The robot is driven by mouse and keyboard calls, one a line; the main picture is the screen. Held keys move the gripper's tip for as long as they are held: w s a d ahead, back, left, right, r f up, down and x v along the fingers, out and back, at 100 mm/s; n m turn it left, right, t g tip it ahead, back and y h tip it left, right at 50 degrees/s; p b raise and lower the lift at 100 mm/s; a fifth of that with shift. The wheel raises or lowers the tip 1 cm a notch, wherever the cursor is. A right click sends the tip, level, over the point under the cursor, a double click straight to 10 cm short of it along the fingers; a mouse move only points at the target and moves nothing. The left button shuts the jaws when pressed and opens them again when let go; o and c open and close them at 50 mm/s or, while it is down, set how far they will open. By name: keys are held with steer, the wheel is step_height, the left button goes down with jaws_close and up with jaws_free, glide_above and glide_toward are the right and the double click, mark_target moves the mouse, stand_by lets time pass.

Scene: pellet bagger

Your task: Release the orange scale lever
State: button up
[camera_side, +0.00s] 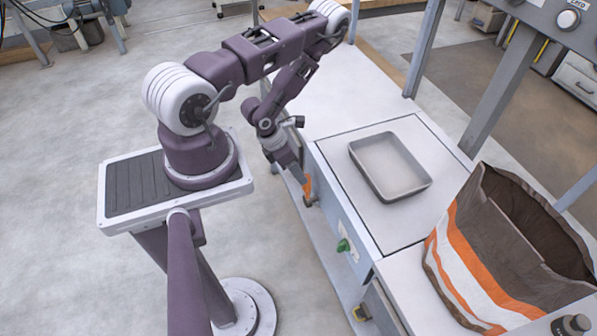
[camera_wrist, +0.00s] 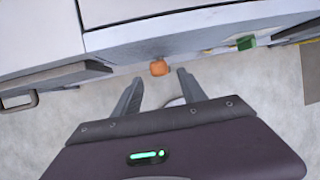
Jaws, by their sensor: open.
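The orange scale lever (camera_side: 308,187) sits on the front face of the white bench, near its left end. In the wrist view the lever (camera_wrist: 158,67) shows as a small rounded orange end just below the bench's front edge. My gripper (camera_wrist: 160,76) is open, with one finger on each side of the lever's line. The lever's end lies at or slightly beyond the fingertips, and I cannot tell whether either finger touches it. In the side view my gripper reaches down beside the bench front, right at the lever, and its fingertips are hard to make out.
A green knob (camera_side: 343,245) is on the same front panel to the right, also seen in the wrist view (camera_wrist: 246,42). A grey tray (camera_side: 376,186) rests on the bench top. A large striped bag (camera_side: 457,262) stands at right.

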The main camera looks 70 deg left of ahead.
steer(key=shift+w, duration=0.15)
steer(key=c, duration=0.4)
steer(key=w+a+n+h, duration=0.2)
steer(key=shift+w+n, duration=0.15)
steer(key=shift+n, duration=0.15)
jaws_close()
steer(key=a+r+m+g+h, duration=0.1)
steer(key=a+r+m+g, duration=0.3)
steer(key=a, duration=0.6)
steer(key=d+f+n, duration=0.1)
steer(key=d+f, duration=0.7)
steer(key=shift+d+g, duration=0.3)
steer(key=shift+d, duration=0.1)
steer(key=shift+h, duration=0.3)
